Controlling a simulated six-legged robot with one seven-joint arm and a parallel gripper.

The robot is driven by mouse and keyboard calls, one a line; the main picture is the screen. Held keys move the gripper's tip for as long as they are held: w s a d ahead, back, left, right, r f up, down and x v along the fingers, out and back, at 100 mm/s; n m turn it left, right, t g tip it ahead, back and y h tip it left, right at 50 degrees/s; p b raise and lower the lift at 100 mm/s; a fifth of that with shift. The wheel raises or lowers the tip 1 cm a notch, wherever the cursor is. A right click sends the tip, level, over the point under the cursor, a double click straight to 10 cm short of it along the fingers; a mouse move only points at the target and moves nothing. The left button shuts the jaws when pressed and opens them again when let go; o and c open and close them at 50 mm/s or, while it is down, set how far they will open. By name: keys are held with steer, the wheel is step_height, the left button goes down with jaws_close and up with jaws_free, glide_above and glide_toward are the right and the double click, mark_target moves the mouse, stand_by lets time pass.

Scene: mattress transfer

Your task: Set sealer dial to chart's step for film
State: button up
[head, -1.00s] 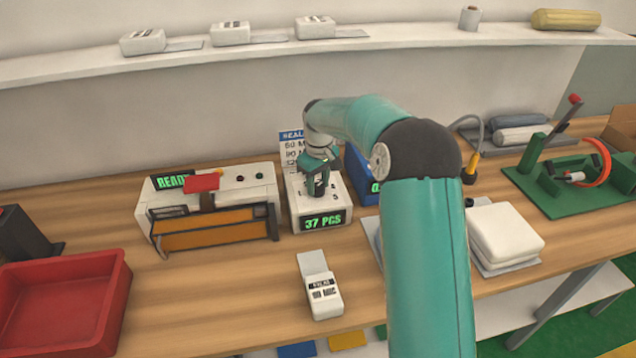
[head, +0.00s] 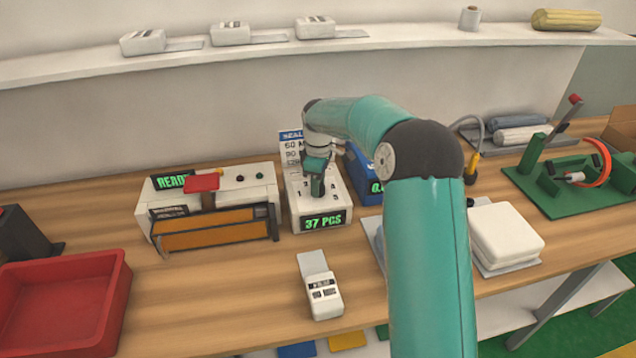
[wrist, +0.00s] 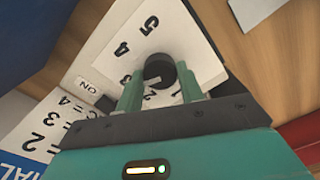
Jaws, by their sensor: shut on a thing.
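The dial (wrist: 158,70) is a black round knob on a white panel (wrist: 105,38) with printed numbers; 3, 4 and 5 show in the wrist view. My gripper (wrist: 158,88) is shut on the dial, one green finger on each side. In the head view my gripper (head: 317,188) hides most of the dial on the white box (head: 335,192), whose display reads 37 PCS. The dial's exact setting is not clear. The chart (head: 291,146) stands behind the box, partly hidden by my arm; its edge (wrist: 35,135) shows "=2", "=3" and "=4".
The sealer (head: 262,180) with a READY display and orange bar stands left of the box. A blue unit (head: 362,172) stands close right. A small labelled white block (head: 324,298) lies in front, its print too small to read. A red tray (head: 118,300) is at left.

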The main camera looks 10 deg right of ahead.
steer(key=o, duration=1)
step_height(320, 180, up, 14)
steer(key=shift+w+f, duration=0.1)
steer(key=shift+w, duration=0.05)
